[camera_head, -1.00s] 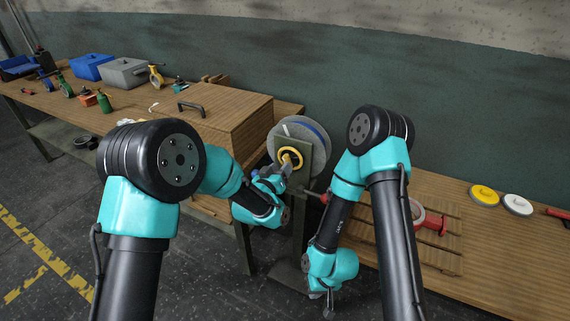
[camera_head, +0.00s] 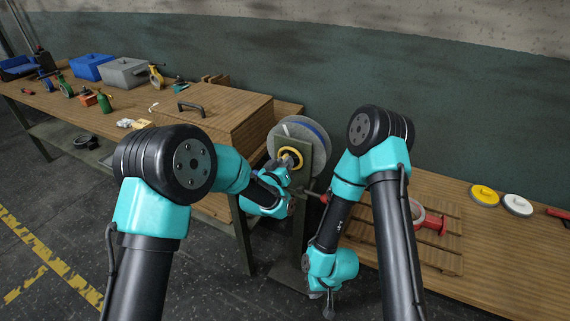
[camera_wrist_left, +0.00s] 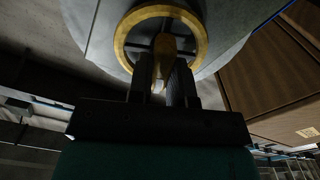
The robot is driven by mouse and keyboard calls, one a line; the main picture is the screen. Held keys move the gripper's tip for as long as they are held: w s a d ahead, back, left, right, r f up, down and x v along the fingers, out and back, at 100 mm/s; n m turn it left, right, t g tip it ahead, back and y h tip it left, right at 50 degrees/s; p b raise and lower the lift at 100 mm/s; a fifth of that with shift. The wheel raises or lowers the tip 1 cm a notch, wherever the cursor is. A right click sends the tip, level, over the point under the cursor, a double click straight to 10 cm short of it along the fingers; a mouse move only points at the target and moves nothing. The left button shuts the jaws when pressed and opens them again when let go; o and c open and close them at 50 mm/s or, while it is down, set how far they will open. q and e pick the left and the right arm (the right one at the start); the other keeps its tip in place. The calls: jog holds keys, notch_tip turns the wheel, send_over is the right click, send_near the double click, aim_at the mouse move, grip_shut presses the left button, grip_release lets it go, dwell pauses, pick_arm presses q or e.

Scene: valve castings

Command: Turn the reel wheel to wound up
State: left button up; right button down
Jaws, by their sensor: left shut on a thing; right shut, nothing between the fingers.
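The reel (camera_head: 318,138) is a grey drum with a blue band, mounted on an olive stand (camera_head: 299,215) between the two benches. Its small yellow ring wheel (camera_head: 299,153) faces me, and in the left wrist view the wheel (camera_wrist_left: 122,42) shows dark spokes around a yellow middle piece (camera_wrist_left: 165,46). My left gripper (camera_head: 289,165) is at the wheel; in the left wrist view its fingers (camera_wrist_left: 164,72) are shut on the yellow middle piece. My right gripper (camera_head: 328,308) is shut and empty, low at the bottom, pointing down, away from the reel.
A wooden box with a dark handle (camera_head: 200,108) stands left of the reel on the long bench. A red-handled part (camera_head: 318,196) sticks out near the stand. The right bench holds a slatted pallet (camera_head: 440,262), a yellow disc (camera_head: 484,195) and a white disc (camera_head: 517,205).

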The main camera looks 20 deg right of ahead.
pick_arm(q)
grip_shut()
jog(key=shift+m, duration=2.4)
jog(key=o, duration=0.7)
grip_release()
jog(key=shift+s, duration=0.15)
